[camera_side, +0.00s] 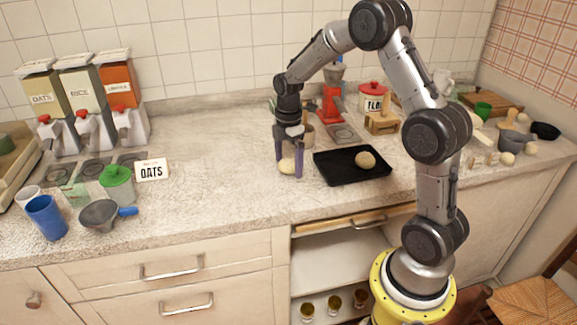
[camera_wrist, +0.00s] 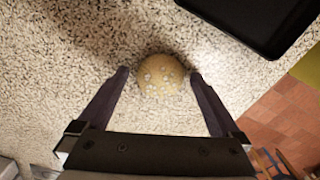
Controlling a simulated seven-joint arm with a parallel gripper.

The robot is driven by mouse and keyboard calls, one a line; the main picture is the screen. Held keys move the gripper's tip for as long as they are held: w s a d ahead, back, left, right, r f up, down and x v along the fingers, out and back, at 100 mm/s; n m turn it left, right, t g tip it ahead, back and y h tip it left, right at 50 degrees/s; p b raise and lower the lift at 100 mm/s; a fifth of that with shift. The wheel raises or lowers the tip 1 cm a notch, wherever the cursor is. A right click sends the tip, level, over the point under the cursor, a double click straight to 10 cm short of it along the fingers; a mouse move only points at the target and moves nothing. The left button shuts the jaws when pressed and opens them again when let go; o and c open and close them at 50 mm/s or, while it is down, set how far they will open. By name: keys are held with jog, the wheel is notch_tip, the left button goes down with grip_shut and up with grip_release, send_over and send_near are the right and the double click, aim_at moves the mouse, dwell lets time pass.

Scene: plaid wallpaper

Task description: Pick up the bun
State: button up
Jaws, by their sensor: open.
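A round, pale bun (camera_side: 288,167) with light flecks on top rests on the speckled counter, left of a black tray. It also shows in the wrist view (camera_wrist: 160,76). My gripper (camera_side: 289,172) points down over this bun and is open. In the wrist view my gripper (camera_wrist: 159,74) has one finger on each side of the bun, with small gaps showing. A second bun (camera_side: 366,160) sits on the black tray (camera_side: 335,176).
The black tray (camera_wrist: 262,18) lies close by in the wrist view. An "OATS" card (camera_side: 152,169), a green-lidded container (camera_side: 116,182) and a blue cup (camera_side: 46,217) stand at the left. A red grinder (camera_side: 330,103) and flour canister (camera_side: 373,97) stand behind.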

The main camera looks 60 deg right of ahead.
jog(key=c, duration=1.3)
jog(key=shift+c, duration=0.3)
jog(key=shift+r, duration=0.15)
